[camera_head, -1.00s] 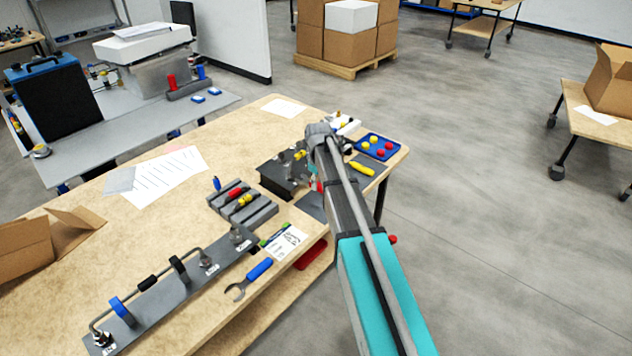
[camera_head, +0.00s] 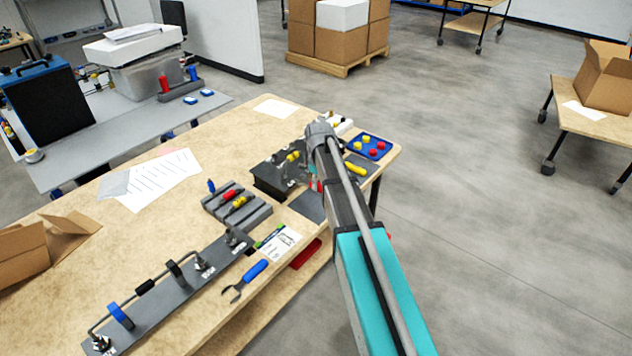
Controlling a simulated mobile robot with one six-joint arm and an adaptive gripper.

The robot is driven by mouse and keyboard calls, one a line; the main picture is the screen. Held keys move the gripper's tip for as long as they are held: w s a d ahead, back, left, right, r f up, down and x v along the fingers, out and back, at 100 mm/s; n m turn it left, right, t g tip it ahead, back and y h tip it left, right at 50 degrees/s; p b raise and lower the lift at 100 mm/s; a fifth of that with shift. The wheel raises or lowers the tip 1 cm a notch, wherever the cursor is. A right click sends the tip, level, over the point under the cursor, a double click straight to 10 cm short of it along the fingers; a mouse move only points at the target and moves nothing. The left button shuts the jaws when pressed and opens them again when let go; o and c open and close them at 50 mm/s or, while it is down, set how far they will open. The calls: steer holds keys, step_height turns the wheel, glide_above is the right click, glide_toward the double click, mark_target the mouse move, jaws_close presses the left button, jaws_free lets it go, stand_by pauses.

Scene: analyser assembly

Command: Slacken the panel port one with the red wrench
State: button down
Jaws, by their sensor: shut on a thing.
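The dark panel block (camera_head: 268,183) stands near the table's right end, with yellow-topped fittings (camera_head: 292,156) and small white labels too small to read. I cannot tell which fitting is port one. My arm reaches over the table to the block's right side. My gripper is mostly hidden behind the arm; a small grey-green part (camera_head: 312,171) shows at the arm's left edge. A red sliver, seemingly the red wrench's handle (camera_head: 319,186), shows just below it. The wrench's jaw is hidden, and I cannot see whether it touches a fitting.
A blue-handled wrench (camera_head: 246,280) lies at the front edge, beside a grey plate with a bent pipe (camera_head: 190,288). A grey holder (camera_head: 240,213) and a yellow-handled tool (camera_head: 355,168) lie near the block. A blue tray (camera_head: 382,147) sits at the far right corner.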

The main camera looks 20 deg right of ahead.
steer(key=shift+r, duration=0.1)
step_height(320, 180, up, 7)
steer(key=p, duration=0.7)
steer(key=shift+d, duration=0.1)
stand_by(0.4)
